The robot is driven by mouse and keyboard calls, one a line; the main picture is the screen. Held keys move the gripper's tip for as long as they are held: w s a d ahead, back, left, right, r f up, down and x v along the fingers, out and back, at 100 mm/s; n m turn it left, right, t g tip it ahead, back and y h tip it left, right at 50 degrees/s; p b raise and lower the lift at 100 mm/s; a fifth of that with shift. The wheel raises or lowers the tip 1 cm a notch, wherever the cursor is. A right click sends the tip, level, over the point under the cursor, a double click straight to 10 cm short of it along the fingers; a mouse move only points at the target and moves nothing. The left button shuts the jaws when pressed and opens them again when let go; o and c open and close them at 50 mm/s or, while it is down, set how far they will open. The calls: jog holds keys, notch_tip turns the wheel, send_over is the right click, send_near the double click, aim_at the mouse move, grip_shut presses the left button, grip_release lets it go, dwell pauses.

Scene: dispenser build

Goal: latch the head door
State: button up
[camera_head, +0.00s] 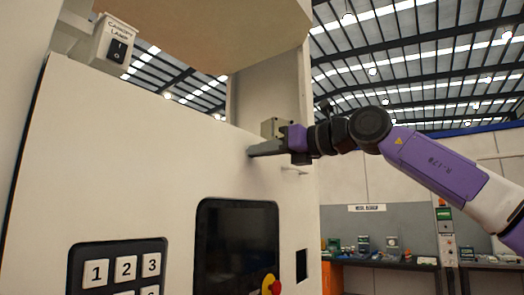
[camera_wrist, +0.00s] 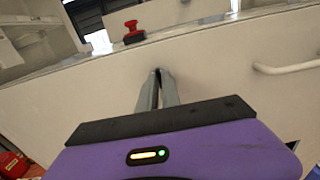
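A large cream front panel (camera_head: 130,170), which looks like the head door, fills the left of the head view. It also fills the middle of the wrist view (camera_wrist: 220,75). I cannot tell whether it is fully closed. My gripper (camera_head: 252,152) is near the panel's upper right part, its grey fingers pointing at the panel. In the wrist view the fingertips (camera_wrist: 158,72) meet, with nothing seen between them; contact with the panel is unclear. A white bar handle (camera_wrist: 290,67) is right of the fingers. A red-and-black knob (camera_wrist: 133,32) stands at the panel's top edge; no latch is clearly identifiable.
A dark screen (camera_head: 237,245), a red-and-yellow knob (camera_head: 271,285) and a number keypad (camera_head: 120,268) are on the panel. A switch box (camera_head: 116,45) hangs at upper left. A beige box (camera_head: 275,127) sits behind my gripper. A workbench (camera_head: 385,262) stands far back right.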

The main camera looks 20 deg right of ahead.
jog(key=o, duration=0.3)
jog(key=b+v, duration=0.2)
jog(key=v, duration=0.5)
jog(key=shift+s+d+b, duration=0.2)
jog(key=shift+s+b, duration=0.1)
jog(key=shift+b, duration=0.05)
